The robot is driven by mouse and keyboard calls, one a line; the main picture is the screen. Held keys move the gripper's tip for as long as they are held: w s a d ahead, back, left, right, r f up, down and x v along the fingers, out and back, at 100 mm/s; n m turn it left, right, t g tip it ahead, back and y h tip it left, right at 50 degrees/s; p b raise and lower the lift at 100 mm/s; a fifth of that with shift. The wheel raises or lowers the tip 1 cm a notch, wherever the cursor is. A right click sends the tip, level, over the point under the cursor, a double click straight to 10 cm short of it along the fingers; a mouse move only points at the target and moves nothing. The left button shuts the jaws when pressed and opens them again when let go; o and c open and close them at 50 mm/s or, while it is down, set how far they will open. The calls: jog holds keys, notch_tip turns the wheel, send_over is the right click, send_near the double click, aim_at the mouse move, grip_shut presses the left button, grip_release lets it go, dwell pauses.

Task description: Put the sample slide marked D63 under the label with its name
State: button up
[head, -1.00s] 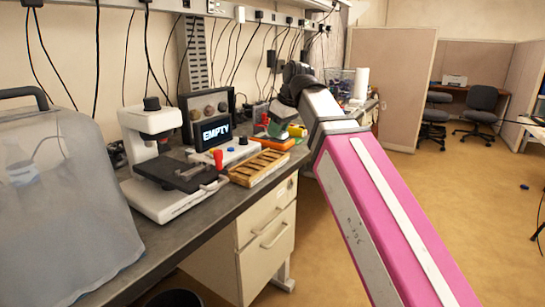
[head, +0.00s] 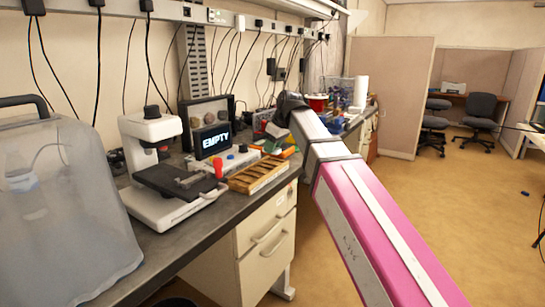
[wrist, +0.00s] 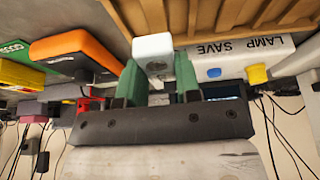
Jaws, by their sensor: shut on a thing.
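In the wrist view my gripper (wrist: 158,88) has two green fingers shut on a small white piece (wrist: 153,46) with a greyish round spot. No D63 mark can be read on it, so I cannot tell from its marking which slide it is. The piece is beside a wooden compartment tray (wrist: 225,18), which shows at the top of this view. In the head view the tray (head: 258,174) lies on the bench near its front edge, and its labels are too small to read. My gripper's fingers are hidden there behind my arm.
A white microscope (head: 150,150) stands left of the tray. Behind are a screen reading EMPTY (head: 213,141) and a white box marked LAMP SAVE (wrist: 235,55) with blue and yellow buttons. An orange tool (wrist: 75,47) lies nearby. A grey covered case (head: 65,200) fills the bench's left end.

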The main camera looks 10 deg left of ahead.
aim_at(272, 163)
jog(key=shift+f, duration=1.9)
jog(key=shift+f, duration=0.1)
jog(key=o, duration=0.9)
jog(key=v, duration=1.2)
jog(key=d+f+m+h, duration=0.1)
jog(key=d+f+m, duration=0.2)
jog(key=d+f, duration=0.7)
jog(key=s+d+f+m+h, duration=0.1)
jog(key=d+f+m, duration=0.35)
jog(key=f, duration=1.05)
jog(key=d+f+m+h, duration=0.1)
jog(key=d+f+m, duration=0.1)
jog(key=d+f, duration=0.8)
jog(key=s+d+f+m, duration=0.1)
jog(key=s+d+f, duration=0.1)
jog(key=s+f, duration=0.1)
jog(key=s+d+f+m+g, duration=0.1)
jog(key=s+d+f, duration=0.1)
jog(key=f, duration=0.4)
jog(key=s+d+f+m+h, duration=0.1)
jog(key=s+d+f+m, duration=0.1)
jog(key=f, duration=0.3)
jog(key=shift+s+d+f+g, duration=0.2)
jog(key=shift+s+d+g, duration=0.1)
jog(key=shift+s+d, duration=0.45)
